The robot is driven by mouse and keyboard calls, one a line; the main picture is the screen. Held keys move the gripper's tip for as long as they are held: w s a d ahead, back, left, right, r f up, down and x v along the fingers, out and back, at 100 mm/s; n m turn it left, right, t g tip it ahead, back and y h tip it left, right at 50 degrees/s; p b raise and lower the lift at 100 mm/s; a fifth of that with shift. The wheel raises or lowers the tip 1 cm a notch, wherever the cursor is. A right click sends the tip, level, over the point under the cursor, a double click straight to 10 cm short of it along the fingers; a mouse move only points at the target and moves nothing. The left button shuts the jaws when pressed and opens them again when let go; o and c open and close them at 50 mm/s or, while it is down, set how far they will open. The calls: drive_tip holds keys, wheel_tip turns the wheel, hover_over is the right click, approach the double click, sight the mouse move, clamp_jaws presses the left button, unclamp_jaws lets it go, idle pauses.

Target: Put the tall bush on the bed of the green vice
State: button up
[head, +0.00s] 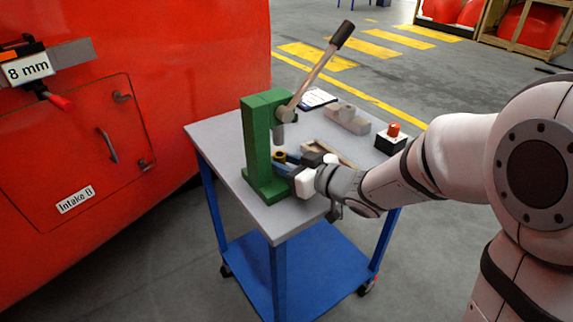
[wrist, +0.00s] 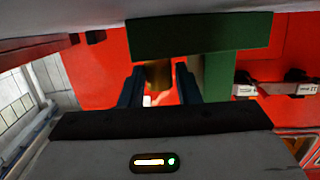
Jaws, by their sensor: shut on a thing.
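The green vice (head: 256,145) stands on the grey table top, with an upright column, a flat green base and a long lever raised to the upper right. A grey ram (head: 279,133) points down from its head. My gripper (head: 281,160) reaches in from the right, below the ram and above the base. Its blue fingers are shut on a small brass-coloured bush (head: 279,156), which also shows between the fingers in the wrist view (wrist: 158,74). The fingers partly hide the bush, and I cannot tell whether its lower end touches the bed.
The grey-topped trolley (head: 215,135) also carries a clipboard (head: 317,98), a pale block (head: 347,119), a wooden tray (head: 338,153) and a black box with a red button (head: 392,138). A large red body (head: 190,70) stands close on the left.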

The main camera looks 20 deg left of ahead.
drive_tip(key=shift+r, duration=0.1)
drive_tip(key=shift+f, duration=0.3)
drive_tip(key=o, duration=1.1)
